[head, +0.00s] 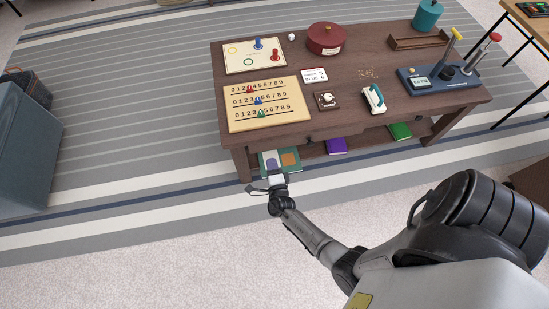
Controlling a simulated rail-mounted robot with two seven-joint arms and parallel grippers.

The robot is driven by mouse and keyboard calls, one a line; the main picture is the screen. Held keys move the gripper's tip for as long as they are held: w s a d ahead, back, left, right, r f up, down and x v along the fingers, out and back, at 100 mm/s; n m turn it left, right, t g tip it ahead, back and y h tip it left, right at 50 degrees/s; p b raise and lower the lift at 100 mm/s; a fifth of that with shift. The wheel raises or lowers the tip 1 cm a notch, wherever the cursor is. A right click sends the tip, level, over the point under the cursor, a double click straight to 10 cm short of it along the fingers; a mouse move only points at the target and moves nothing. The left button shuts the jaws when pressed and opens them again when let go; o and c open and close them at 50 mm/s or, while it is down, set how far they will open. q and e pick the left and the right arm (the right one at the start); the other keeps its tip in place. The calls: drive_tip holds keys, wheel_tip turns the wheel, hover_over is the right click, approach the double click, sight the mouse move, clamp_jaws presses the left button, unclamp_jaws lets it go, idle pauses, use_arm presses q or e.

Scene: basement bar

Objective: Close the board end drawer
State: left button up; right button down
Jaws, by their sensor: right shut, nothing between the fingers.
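The dark wooden table (350,62) holds the number board (267,104) at its left end. The drawer front under that end lies in the shade of the table top, seen steeply from above. A small dark knob (308,139) shows below the front edge. I cannot tell how far the drawer stands out. My right gripper (268,188) is shut and empty, low in front of the table's left front corner. It is just in front of a flat green item with purple and orange patches (290,158) on the lower shelf. My left gripper is out of view.
A purple book (336,146) and a green book (400,131) lie on the lower shelf. The table's left front leg (242,165) stands close to my right gripper. A grey-blue box-shaped piece (25,140) stands at far left. The striped rug (130,130) between is clear.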

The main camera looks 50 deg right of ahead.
sight(268, 143)
drive_tip(key=b+x, duration=0.3)
drive_tip(key=x, duration=0.3)
drive_tip(key=shift+w+d, duration=0.15)
drive_tip(key=shift+w, duration=0.1)
drive_tip(key=shift+d, duration=0.1)
